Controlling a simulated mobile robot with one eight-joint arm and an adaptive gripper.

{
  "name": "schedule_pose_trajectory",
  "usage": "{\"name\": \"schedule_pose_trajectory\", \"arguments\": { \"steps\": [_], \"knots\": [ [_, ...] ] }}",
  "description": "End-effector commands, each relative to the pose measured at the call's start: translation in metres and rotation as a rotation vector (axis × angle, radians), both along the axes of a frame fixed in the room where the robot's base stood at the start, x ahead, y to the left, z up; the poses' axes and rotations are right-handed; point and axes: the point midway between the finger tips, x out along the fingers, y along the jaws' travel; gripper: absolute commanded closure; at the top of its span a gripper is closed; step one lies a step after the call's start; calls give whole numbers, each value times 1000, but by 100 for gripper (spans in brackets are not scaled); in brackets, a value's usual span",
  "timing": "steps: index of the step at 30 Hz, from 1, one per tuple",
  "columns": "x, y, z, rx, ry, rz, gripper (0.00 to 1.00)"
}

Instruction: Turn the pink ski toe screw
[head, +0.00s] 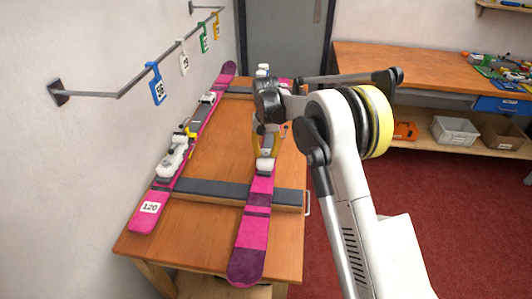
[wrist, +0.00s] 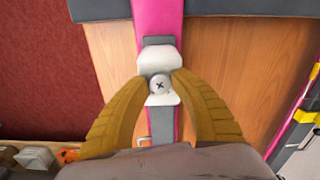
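A pink ski (head: 252,228) with dark purple bands lies lengthwise along the right side of the wooden bench. Its white toe piece (head: 264,167) is under my gripper (head: 265,152). In the wrist view the toe piece (wrist: 158,60) carries a round grey screw (wrist: 160,85) with a cross slot. The yellow fingertips of my gripper (wrist: 161,82) sit one on each side of the screw head and appear to touch it. The screw is hidden in the head view.
A second pink ski (head: 148,210) with a 120 label lies at the bench's left. Dark supports (head: 225,190) cross under the skis. A wall rail (head: 120,95) with coloured tags hangs at left. Another workbench (head: 420,75) stands at back right; red floor is clear between.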

Motion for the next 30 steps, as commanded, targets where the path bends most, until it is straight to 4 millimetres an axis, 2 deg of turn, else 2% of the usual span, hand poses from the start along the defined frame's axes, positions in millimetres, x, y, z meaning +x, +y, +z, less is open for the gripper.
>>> {"name": "schedule_pose_trajectory", "arguments": {
  "steps": [10, 14, 24, 30],
  "knots": [
    [0, 0, 1, 0, 0, 1, 53],
    [0, 0, 10, 0, 0, 1, 53],
    [0, 0, 82, 0, 0, 1, 53],
    [0, 0, 112, 0, 0, 1, 53]
  ]
}}
